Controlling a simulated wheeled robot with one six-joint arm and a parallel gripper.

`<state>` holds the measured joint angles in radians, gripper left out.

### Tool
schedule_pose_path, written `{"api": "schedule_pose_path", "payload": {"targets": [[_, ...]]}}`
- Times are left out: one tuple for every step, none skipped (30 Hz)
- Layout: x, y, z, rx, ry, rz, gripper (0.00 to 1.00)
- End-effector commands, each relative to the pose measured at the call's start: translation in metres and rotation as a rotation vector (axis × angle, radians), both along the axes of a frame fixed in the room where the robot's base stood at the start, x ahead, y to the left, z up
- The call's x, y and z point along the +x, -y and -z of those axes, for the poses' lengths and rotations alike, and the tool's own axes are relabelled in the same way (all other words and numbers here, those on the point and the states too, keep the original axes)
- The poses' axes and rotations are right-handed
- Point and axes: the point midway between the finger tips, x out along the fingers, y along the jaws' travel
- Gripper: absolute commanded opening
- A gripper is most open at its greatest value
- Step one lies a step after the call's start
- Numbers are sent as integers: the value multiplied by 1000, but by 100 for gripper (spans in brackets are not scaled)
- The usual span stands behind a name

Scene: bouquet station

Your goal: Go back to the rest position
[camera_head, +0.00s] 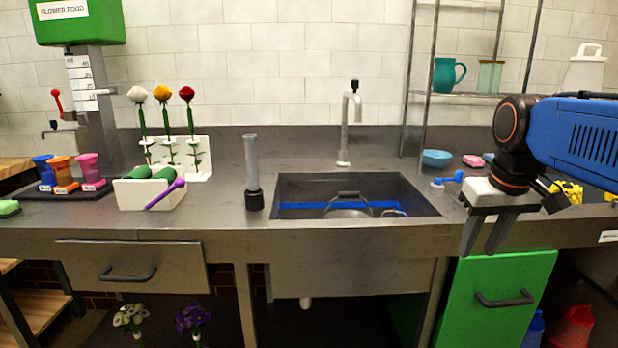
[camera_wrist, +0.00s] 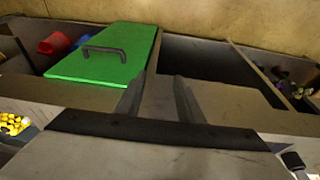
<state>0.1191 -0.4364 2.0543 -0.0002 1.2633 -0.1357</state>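My gripper (camera_head: 484,236) hangs at the right in the head view, fingers pointing down, in front of the counter's front edge and near the upper left of the green cabinet door (camera_head: 503,300). Its two dark fingers are apart with nothing between them. In the wrist view, my gripper's fingers (camera_wrist: 158,97) also stand apart and empty over the grey counter, with the green door (camera_wrist: 108,55) beyond them to the left.
The sink (camera_head: 350,195) holds a metal pot (camera_head: 348,210). A clear tube (camera_head: 252,170) stands left of it. Three flowers (camera_head: 163,95) stand in a white rack behind a white box (camera_head: 150,195).

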Motion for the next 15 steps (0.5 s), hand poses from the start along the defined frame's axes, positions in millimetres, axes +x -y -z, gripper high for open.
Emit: {"api": "schedule_pose_path", "payload": {"targets": [[-16,-7,13,2,16,-3,34],[-23,-10,21,2,24,-1,34],[-34,-13,32,5,35,-1,34],[-41,-16,39,6,46,-1,34],[-49,-19,48,7,53,0,34],[-59,-22,59,10,65,1,34],[-66,-25,68,11,75,1,34],[-74,-27,77,13,83,1,34],[-83,-30,88,16,94,2,34],[-89,-32,97,18,102,2,34],[-95,-34,105,21,110,2,34],[-103,-36,115,23,118,3,34],[-108,-37,122,25,126,3,34],[-112,-38,128,26,131,3,34],[-118,-39,136,29,138,4,34]]}}
